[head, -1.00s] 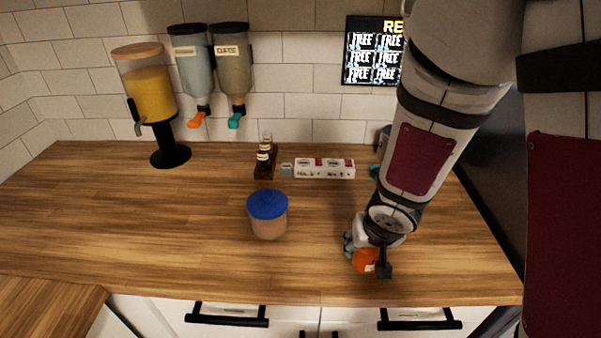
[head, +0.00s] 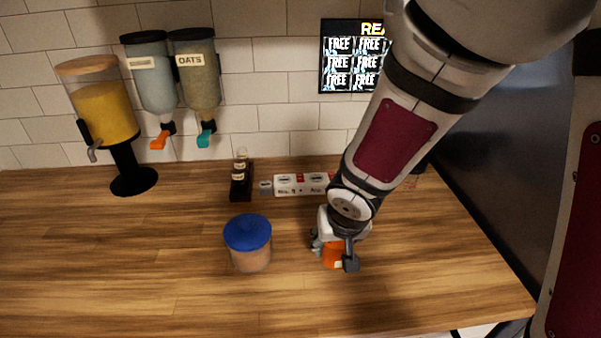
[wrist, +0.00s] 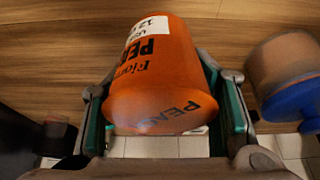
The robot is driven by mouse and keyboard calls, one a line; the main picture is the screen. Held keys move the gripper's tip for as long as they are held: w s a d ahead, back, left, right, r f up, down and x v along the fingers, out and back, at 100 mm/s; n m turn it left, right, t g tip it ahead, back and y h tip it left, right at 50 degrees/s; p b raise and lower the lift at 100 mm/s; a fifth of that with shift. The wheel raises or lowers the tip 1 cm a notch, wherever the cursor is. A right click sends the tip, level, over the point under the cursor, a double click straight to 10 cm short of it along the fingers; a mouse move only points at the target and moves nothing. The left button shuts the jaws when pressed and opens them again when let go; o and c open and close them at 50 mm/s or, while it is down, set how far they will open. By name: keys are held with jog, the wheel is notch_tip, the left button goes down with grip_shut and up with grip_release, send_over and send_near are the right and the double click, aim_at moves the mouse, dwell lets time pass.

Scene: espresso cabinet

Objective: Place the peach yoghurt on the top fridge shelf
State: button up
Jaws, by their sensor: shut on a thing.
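The peach yoghurt is an orange cup with a white label; its lettering, partly cut off, begins "PEA" in the wrist view (wrist: 160,85). My gripper (head: 338,256) is shut on it, with a finger on each side of the cup in the wrist view. In the head view only a small orange part of the cup (head: 333,259) shows below my gripper, low over the wooden counter (head: 130,270). I cannot tell whether the cup touches the counter. No fridge shelf is visible.
A blue-lidded jar (head: 248,248) stands close left of my gripper. Behind are a small bottle rack (head: 241,185) and a white labelled strip (head: 300,185). Dispensers (head: 192,75) hang at the left. A dark tall panel (head: 490,150) borders the counter's right end.

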jog(key=w+a, duration=0.1)
jog(key=w, duration=0.2)
jog(key=w+a+p, duration=0.1)
jog(key=w, duration=0.3)
jog(key=w+a+f+p, duration=0.1)
jog(key=w, duration=0.2)
jog(key=shift+w, duration=0.35)
jog(key=shift+w+f, duration=0.15)
jog(key=shift+f, duration=0.75)
jog(key=shift+w+f, duration=0.1)
jog(key=shift+f, duration=0.8)
jog(key=shift+f, duration=0.1)
jog(key=o, duration=1.3)
jog(key=shift+f, duration=0.1)
jog(key=shift+r+p, duration=0.3)
jog(key=v, duration=1.2)
jog(key=shift+p, duration=0.3)
